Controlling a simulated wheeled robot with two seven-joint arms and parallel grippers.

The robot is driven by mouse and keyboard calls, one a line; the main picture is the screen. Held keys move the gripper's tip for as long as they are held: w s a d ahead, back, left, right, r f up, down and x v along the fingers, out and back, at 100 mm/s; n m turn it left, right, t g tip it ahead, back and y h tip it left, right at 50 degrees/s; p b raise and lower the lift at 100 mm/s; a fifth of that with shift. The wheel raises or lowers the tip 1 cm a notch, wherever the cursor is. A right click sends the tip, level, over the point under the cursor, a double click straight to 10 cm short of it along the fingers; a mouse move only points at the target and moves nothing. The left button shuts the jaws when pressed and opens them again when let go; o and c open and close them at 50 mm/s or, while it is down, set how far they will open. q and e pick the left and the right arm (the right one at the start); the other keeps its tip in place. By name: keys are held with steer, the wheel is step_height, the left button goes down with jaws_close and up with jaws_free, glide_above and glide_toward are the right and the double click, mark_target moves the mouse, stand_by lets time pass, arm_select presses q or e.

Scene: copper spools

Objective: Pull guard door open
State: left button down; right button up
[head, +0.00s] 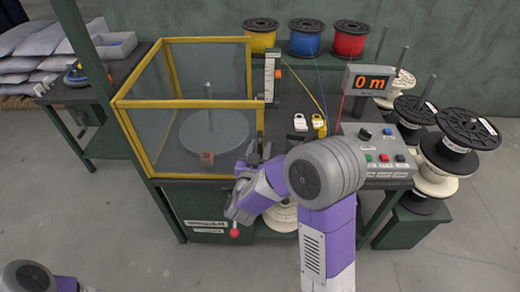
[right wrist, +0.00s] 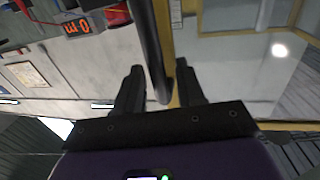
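The guard is a clear enclosure with yellow frames; its front panel (head: 165,138) looks closed, and I take it as the guard door. My right gripper (head: 257,150) is at the panel's right edge. In the right wrist view, a dark bar-like handle (right wrist: 151,45) reaches down between the two fingers of the right gripper (right wrist: 160,92). The fingers are apart, with a gap on the left of the bar; the bar is closer to the right finger. Contact cannot be told. The yellow frame (right wrist: 166,40) runs beside the bar. My left gripper is out of view.
A grey turntable (head: 215,130) with a post sits inside the guard. A control box (head: 378,150) and a length display (head: 370,80) stand to the right, beside stacked spools (head: 455,140). A red-knobbed lever (head: 234,232) is below my right gripper. Floor in front is clear.

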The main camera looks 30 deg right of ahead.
steer(key=shift+w+d, duration=0.15)
steer(key=shift+c, duration=0.5)
jaws_close()
